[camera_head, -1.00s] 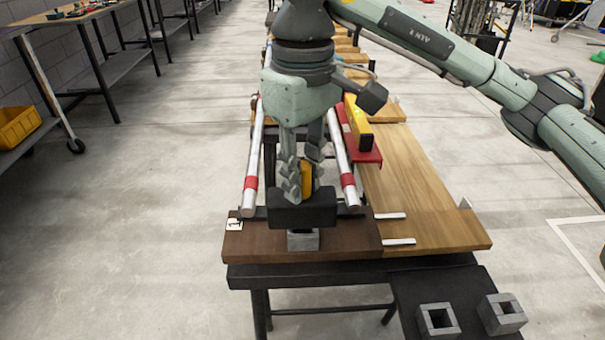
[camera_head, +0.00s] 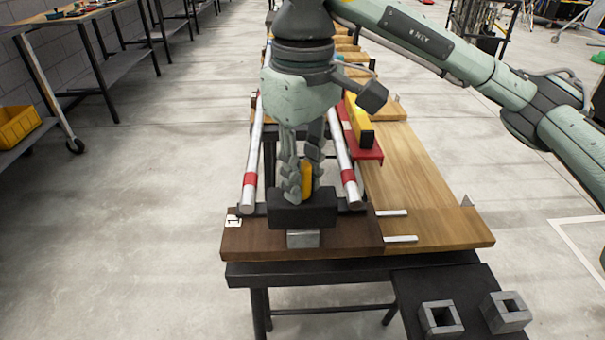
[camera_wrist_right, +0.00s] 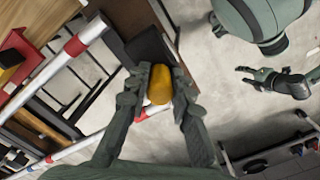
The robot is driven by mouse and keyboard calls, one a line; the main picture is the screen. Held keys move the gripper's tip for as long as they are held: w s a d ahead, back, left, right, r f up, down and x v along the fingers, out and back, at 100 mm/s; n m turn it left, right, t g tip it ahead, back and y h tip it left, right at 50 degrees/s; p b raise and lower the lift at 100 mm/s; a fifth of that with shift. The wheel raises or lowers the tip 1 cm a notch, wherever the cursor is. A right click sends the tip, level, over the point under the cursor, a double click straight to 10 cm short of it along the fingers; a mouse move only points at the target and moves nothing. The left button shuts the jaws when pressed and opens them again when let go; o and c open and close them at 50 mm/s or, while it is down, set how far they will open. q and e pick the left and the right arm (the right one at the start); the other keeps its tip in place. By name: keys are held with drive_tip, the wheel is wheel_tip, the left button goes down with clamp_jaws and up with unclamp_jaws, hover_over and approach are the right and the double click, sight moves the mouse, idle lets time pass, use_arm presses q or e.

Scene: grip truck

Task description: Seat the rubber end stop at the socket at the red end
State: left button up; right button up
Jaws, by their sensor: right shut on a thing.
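The rubber end stop is a black block (camera_head: 302,213) with a yellow tab (camera_head: 306,180). My right gripper (camera_head: 300,178) is shut on the yellow tab, with the black block below its fingers. In the right wrist view the gripper (camera_wrist_right: 158,88) holds the same yellow tab (camera_wrist_right: 160,84). A grey metal block (camera_head: 303,240) shows just below and in front of the stop, on the dark brown board; I cannot tell whether they touch. No socket opening shows there. My left gripper (camera_wrist_right: 257,78) appears open and empty in the right wrist view.
Two silver tubes with red bands (camera_head: 250,181) (camera_head: 348,177) flank the gripper. A red piece with a yellow bar (camera_head: 357,122) lies right of them. Two hollow grey blocks (camera_head: 440,317) (camera_head: 506,312) stand on a black shelf at front right. The light board (camera_head: 420,190) has free room.

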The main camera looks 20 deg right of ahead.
drive_tip(key=o, duration=1)
drive_tip(key=shift+o, duration=0.2)
wheel_tip(320, 180, up, 12)
drive_tip(key=shift+s, duration=0.1)
